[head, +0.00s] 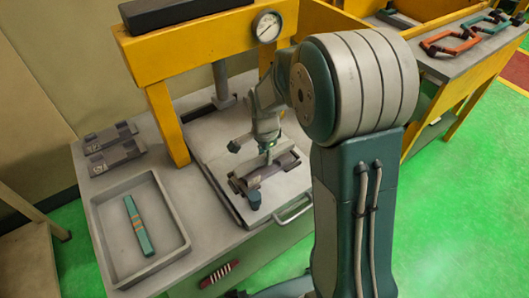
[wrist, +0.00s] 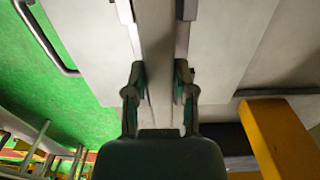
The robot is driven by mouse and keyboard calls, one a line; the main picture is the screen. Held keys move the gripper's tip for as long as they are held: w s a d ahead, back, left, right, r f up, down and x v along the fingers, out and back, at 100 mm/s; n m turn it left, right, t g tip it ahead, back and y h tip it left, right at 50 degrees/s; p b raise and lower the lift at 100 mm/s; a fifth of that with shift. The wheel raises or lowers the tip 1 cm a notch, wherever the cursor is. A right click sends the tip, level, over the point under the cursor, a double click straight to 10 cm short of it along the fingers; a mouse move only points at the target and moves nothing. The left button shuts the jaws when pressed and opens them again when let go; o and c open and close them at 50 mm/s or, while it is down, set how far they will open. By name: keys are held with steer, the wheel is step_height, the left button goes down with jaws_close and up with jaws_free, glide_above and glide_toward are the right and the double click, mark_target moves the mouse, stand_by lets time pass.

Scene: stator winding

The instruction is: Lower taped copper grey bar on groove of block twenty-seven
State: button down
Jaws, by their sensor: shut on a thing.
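My gripper (head: 268,150) points down over a dark block (head: 264,174) on the grey press plate (head: 222,195). In the wrist view the two fingers of my gripper (wrist: 159,72) stand on either side of a pale grey strip (wrist: 157,35), the held grey bar as far as I can tell. In the head view the bar is mostly hidden by my gripper and the block. I cannot tell whether it touches the groove. No number is readable on this block, and no tape shows on the strip.
A yellow press frame (head: 160,65) with a gauge (head: 267,26) stands close behind my gripper. A dark red striped piece (head: 220,272) shows at the bench front.

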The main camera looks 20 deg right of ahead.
steer(key=shift+f, duration=0.1)
stand_by(0.3)
steer(key=shift+f, duration=0.85)
steer(key=shift+c, duration=1.8)
jaws_free()
steer(key=o, duration=0.4)
steer(key=shift+c, duration=0.2)
